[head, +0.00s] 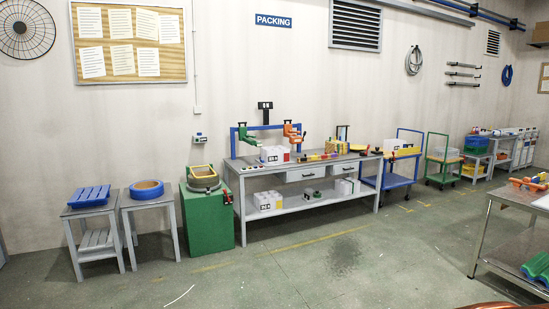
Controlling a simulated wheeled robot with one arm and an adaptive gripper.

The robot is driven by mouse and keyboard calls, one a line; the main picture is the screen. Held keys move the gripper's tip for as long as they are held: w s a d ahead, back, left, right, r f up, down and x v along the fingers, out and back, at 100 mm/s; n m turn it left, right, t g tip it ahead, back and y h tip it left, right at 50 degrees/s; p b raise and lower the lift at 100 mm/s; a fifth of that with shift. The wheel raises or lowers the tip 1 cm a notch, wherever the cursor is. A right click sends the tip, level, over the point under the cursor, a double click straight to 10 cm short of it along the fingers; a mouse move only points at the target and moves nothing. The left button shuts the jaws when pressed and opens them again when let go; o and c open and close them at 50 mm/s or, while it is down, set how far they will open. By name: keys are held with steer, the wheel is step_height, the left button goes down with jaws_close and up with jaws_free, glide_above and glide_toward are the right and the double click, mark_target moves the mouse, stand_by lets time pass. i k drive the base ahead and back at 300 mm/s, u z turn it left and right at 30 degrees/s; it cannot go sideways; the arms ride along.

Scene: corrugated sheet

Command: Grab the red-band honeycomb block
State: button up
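I cannot make out a honeycomb block with a red band for certain at this distance. A white block-like item (272,155) with a dark label and a reddish edge stands on the left part of the grey packing bench (300,174). Small red, yellow and green items (318,156) lie along the bench top to its right. More white blocks with coloured marks (268,201) sit on the lower shelf, and another pale block (346,186) is at the shelf's right.
A green cabinet (207,218) and two small grey tables, one with a blue ring (146,189), stand left of the bench. Blue (392,182) and green carts stand right. A metal table (515,240) is at the right edge. The middle floor (330,265) is clear.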

mark_target(273, 154)
steer(key=z, duration=0.1)
steer(key=i, duration=2.7)
steer(key=u, duration=0.2)
steer(key=i, duration=1.85)
steer(key=u, duration=0.5)
steer(key=i, duration=2.5)
steer(key=u, duration=0.25)
